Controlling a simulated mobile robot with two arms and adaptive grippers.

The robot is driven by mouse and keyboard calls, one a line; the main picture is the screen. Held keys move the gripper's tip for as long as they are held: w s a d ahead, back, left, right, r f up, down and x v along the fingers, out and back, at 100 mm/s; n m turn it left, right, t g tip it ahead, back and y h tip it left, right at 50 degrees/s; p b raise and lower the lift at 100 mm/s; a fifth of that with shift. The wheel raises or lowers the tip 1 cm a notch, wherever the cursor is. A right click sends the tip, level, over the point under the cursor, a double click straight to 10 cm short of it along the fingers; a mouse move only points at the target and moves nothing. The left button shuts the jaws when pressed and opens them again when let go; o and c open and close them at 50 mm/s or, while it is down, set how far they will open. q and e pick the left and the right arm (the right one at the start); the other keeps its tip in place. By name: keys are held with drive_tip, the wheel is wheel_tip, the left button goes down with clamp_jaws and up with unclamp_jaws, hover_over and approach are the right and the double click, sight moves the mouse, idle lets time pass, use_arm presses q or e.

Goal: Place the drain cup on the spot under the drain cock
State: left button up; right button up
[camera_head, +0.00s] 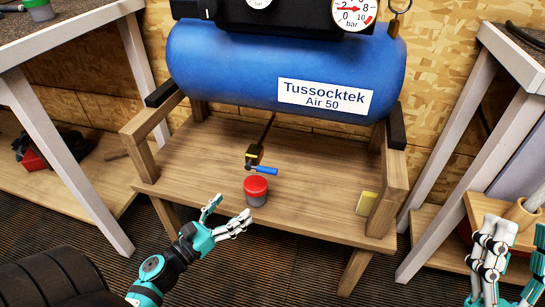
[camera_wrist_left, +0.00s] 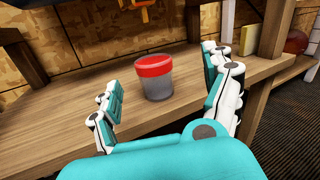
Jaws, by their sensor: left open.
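The drain cup (camera_head: 256,191), grey with a red top, stands upright on the wooden shelf of the compressor stand. It also shows in the left wrist view (camera_wrist_left: 156,80), ahead of and between the spread fingers. The drain cock (camera_head: 262,169), with a blue lever, is under the blue tank, just behind the cup in the head view. My left gripper (camera_head: 227,214) is open and empty at the shelf's front edge, close to the cup. My right gripper (camera_head: 492,255) is at the lower right, away from the cup; its finger state is unclear. The spot is not distinguishable.
The blue tank (camera_head: 285,65) hangs low over the wooden shelf (camera_head: 180,165). A yellow block (camera_head: 367,203) sits at the shelf's right end by the post. White-legged benches flank the stand. The shelf's left part is clear.

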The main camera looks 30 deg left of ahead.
use_arm(q)
drive_tip(key=d+r+n+t+h, duration=0.5)
drive_tip(key=d+r+n, duration=0.9)
drive_tip(key=r+n, duration=0.25)
drive_tip(key=s+d+r+n+t, duration=0.1)
drive_tip(key=s+d+r+n, duration=0.1)
drive_tip(key=r+n, duration=0.4)
drive_tip(key=s+d+r+n+t, duration=0.2)
drive_tip(key=r+n, duration=0.4)
drive_tip(key=n, duration=0.5)
drive_tip(key=shift+s+d+r+y, duration=0.15)
drive_tip(key=shift+d+r+y, duration=0.2)
drive_tip(key=shift+d, duration=0.3)
